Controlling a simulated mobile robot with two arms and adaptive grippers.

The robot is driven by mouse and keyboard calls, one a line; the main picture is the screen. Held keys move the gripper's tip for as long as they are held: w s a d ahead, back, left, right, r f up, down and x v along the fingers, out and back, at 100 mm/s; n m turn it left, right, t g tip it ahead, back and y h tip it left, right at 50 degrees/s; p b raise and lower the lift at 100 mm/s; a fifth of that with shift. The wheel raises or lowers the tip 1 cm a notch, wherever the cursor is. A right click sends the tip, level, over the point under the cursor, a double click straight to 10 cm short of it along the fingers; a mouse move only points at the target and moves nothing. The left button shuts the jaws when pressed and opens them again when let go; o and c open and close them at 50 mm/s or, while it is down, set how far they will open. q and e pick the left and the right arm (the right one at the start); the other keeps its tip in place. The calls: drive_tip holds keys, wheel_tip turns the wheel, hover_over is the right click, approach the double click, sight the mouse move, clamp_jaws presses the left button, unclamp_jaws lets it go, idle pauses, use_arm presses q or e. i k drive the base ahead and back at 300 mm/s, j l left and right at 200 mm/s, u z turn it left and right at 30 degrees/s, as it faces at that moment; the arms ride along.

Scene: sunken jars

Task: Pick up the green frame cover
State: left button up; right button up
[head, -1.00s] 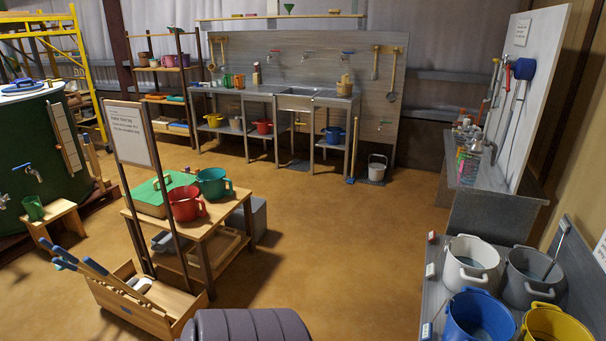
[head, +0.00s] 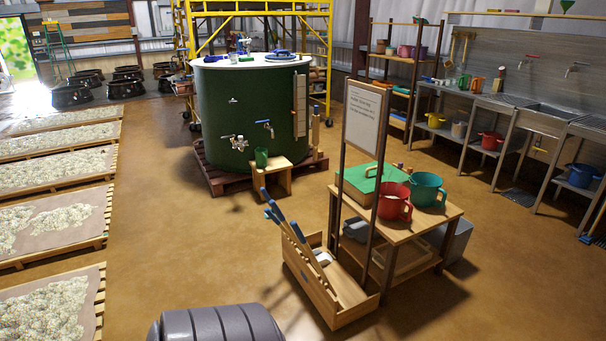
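The green frame cover (head: 362,181) lies flat on top of a wooden box-like frame on the wooden stand (head: 408,232), right of centre in the head view. A sign post in front of it hides part of it. A small knob-like handle shows near its middle. A red pot (head: 394,203) and a teal pot (head: 427,189) stand close to its right on the same stand. Neither of my grippers is in view.
A wooden crate (head: 330,290) with blue-handled tools sits on the floor before the stand. The sign (head: 363,117) rises at the stand's near side. A green tank (head: 244,112) with a small stool (head: 272,176) stands behind.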

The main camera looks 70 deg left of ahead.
sight(359, 181)
drive_tip(key=l+u, duration=0.2)
drive_tip(key=u, duration=1)
drive_tip(key=k+l+u, duration=0.2)
drive_tip(key=u, duration=0.35)
